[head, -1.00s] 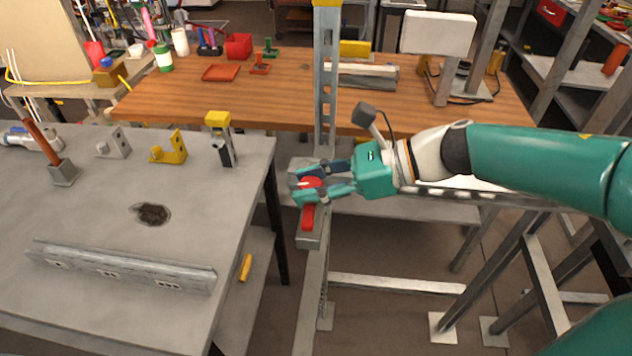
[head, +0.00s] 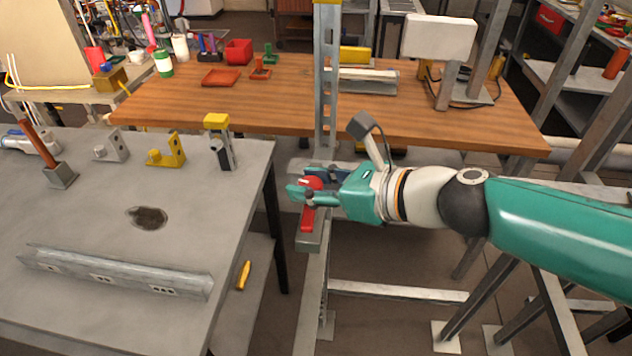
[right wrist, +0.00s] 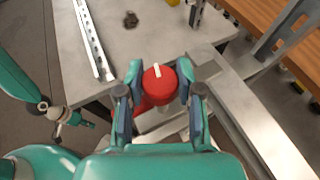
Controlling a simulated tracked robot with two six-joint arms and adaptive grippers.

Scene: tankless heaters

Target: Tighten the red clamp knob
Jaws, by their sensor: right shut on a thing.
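The red clamp knob (head: 312,183) has a white mark on top and sits on a grey metal beam beside the upright post. A red clamp part (head: 307,219) extends below it in the head view. My right gripper (head: 302,186) reaches in from the right and is shut on the knob. In the right wrist view the knob (right wrist: 158,88) lies between the two teal fingertips, one on each side, with the white mark facing up. The left gripper is not in the head view; a teal arm part with a dark joint shows at the left of the wrist view, its jaws unclear.
A grey table (head: 90,220) at left carries a metal channel (head: 115,272), a yellow bracket (head: 170,152) and a yellow-topped clamp (head: 218,140). The perforated upright post (head: 327,90) stands close behind the knob. A wooden bench (head: 300,110) lies beyond.

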